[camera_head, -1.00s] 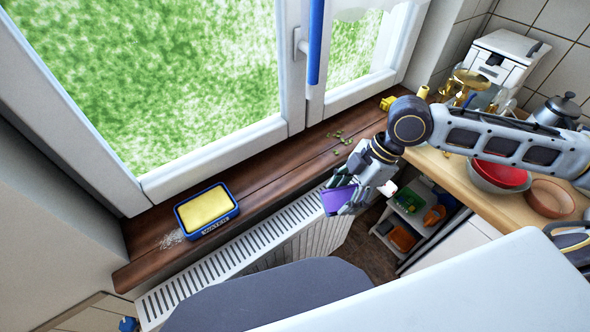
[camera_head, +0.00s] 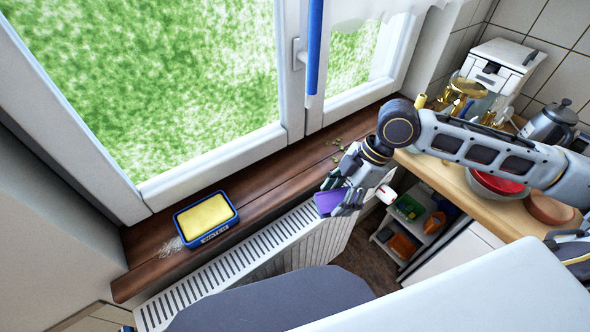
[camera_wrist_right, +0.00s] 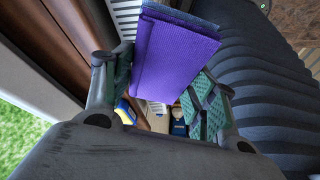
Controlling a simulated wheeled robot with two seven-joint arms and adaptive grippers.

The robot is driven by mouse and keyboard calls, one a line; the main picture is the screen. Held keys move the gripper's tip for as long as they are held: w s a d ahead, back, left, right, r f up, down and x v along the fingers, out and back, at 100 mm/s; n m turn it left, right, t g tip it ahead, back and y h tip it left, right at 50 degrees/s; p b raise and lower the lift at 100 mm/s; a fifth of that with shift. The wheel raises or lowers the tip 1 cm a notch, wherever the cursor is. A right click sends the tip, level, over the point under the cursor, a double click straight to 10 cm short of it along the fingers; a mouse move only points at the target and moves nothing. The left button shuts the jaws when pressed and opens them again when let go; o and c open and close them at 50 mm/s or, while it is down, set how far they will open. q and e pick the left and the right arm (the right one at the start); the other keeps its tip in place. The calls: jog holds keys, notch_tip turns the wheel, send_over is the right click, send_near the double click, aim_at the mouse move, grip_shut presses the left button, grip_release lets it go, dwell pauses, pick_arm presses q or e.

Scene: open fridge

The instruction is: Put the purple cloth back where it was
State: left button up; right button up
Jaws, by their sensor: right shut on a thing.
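The purple cloth (camera_head: 327,203) is folded and held by my right gripper (camera_head: 340,188) over the radiator side of the windowsill. In the right wrist view the cloth (camera_wrist_right: 175,55) sticks out between the two fingers of the gripper (camera_wrist_right: 158,92). The wooden windowsill (camera_head: 262,183) runs behind the gripper. My left gripper is not in view.
A blue-rimmed tray with a yellow pad (camera_head: 206,214) sits on the sill's left part, beside whitish crumbs (camera_head: 171,245). Green bits (camera_head: 337,141) lie further right. The sill between is clear. A white radiator (camera_head: 265,250) stands below. A counter (camera_head: 450,190) with bowls is at right.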

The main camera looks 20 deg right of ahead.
jog(key=p, duration=0.3)
send_over(291, 179)
jog(key=d, duration=0.1)
jog(key=shift+s+d+f, duration=0.1)
jog(key=shift+d+f, duration=0.15)
jog(key=shift+f, duration=0.75)
dwell(0.3)
jog(key=shift+f, duration=0.1)
notch_tip(291, 179, down, 4)
jog(key=shift+f+p, duration=0.1)
jog(key=shift+p, duration=0.2)
jog(key=shift+a+f, duration=0.1)
jog(key=shift+w+f, duration=0.2)
jog(key=shift+f, duration=0.1)
jog(key=o, duration=0.9)
